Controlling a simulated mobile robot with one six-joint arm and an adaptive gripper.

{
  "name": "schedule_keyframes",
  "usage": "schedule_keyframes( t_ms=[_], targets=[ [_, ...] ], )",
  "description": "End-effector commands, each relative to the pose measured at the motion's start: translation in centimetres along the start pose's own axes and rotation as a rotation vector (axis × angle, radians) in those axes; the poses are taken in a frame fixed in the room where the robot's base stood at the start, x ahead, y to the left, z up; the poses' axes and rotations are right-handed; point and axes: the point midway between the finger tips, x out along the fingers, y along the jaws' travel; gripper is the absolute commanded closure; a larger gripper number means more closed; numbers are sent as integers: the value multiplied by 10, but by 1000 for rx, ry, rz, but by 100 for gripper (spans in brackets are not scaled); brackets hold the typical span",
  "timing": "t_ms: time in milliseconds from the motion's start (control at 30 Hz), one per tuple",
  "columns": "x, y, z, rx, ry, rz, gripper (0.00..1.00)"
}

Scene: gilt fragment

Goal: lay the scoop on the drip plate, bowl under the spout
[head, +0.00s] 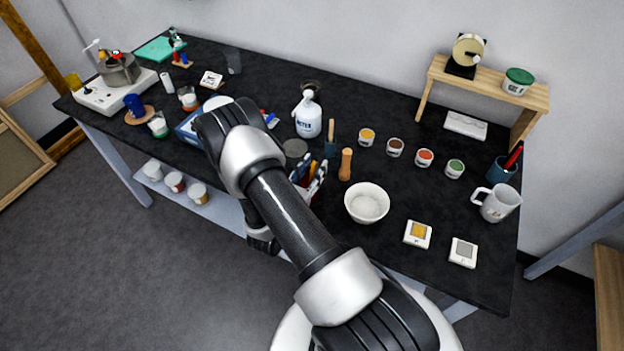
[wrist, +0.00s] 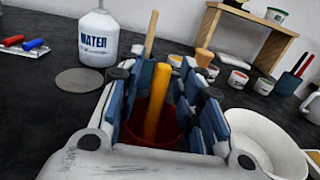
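The drip plate looks to be the flat grey disc (head: 294,148) beside the white WATER bottle (head: 308,118); the disc also shows bare in the wrist view (wrist: 80,79). The bottle's spout (head: 307,95) is at its top. A yellow handle (wrist: 157,98) stands upright in a red cup (wrist: 168,130); it may be the scoop's, but its lower end is hidden. My gripper (wrist: 164,100) is open, with its fingers on either side of this handle and gaps showing. In the head view my gripper (head: 308,174) is over the cup.
A white bowl (head: 367,204) stands right of my gripper. A wooden peg-shaped tool (head: 345,165) and a blue cup with a wooden-handled tool (head: 331,138) stand close behind. Small pigment jars (head: 395,147) line the back right. A wooden shelf (head: 490,80) stands behind them.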

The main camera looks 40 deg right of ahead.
Motion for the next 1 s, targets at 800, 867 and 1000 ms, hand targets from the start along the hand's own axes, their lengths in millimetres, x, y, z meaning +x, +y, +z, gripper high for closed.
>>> schedule_keyframes(
  t_ms=[800,867,1000],
  targets=[
    [0,0,2,0,0,0,100],
    [0,0,5,1,-1,0,100],
    [0,0,19,1,-1,0,100]
  ],
)
